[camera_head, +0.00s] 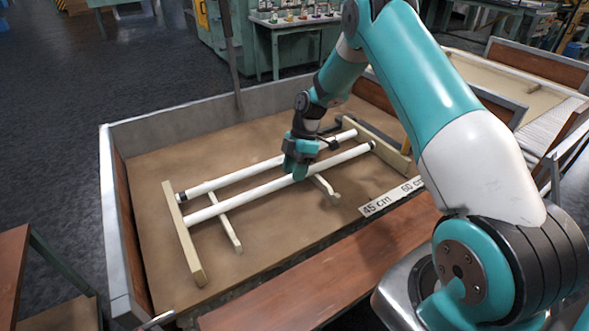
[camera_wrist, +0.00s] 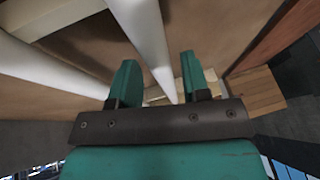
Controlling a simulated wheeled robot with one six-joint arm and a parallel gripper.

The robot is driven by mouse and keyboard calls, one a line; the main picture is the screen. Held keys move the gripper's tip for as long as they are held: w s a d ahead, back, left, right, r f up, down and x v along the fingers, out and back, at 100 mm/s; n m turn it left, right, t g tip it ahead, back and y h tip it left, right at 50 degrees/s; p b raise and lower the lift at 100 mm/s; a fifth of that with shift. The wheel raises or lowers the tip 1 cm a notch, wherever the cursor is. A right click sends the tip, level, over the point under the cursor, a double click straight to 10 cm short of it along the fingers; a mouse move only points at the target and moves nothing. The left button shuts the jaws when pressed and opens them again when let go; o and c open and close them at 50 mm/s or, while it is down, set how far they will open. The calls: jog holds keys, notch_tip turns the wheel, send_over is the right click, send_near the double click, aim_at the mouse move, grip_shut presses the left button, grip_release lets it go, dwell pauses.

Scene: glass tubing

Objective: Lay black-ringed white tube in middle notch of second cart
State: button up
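Two white tubes lie side by side on wooden rails in the near cart (camera_head: 118,215). The front tube (camera_head: 245,202) has a black ring at its right end. The rear tube (camera_head: 228,180) has a black ring at its left end. My gripper (camera_head: 298,174) is low over the front tube, right of its middle. In the wrist view, my gripper's two fingers (camera_wrist: 158,70) stand apart, with a white tube (camera_wrist: 143,32) running through the gap between them. A gap shows beside the tube. The other tube (camera_wrist: 45,72) passes left of the fingers. Contact cannot be told.
The rails include a left wooden bar (camera_head: 183,240) and shorter supports (camera_head: 225,224). A label reading 45 cm and 60 cm (camera_head: 391,195) lies at the cart's front right. Another cart (camera_head: 520,90) stands at the right. A bench with small bottles (camera_head: 295,20) is behind.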

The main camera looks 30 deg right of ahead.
jog(key=shift+o, duration=0.5)
jog(key=shift+r, duration=0.1)
jog(key=v, duration=1.1)
jog(key=s+a+r+m, duration=0.2)
jog(key=s+a+r, duration=0.2)
jog(key=a+r, duration=0.45)
jog(key=s+a+r+m+t, duration=0.1)
jog(key=s+a+r+m, duration=0.3)
jog(key=s+a, duration=0.45)
jog(key=s+a+r+m, duration=0.1)
jog(key=s+a+m, duration=0.1)
jog(key=s, duration=0.7)
jog(key=s+a+r+m+t, duration=0.1)
jog(key=s+a, duration=0.3)
jog(key=s, duration=0.6)
jog(key=shift+r+m+b, duration=0.3)
jog(key=shift+r+m, duration=0.2)
jog(key=shift+m, duration=0.3)
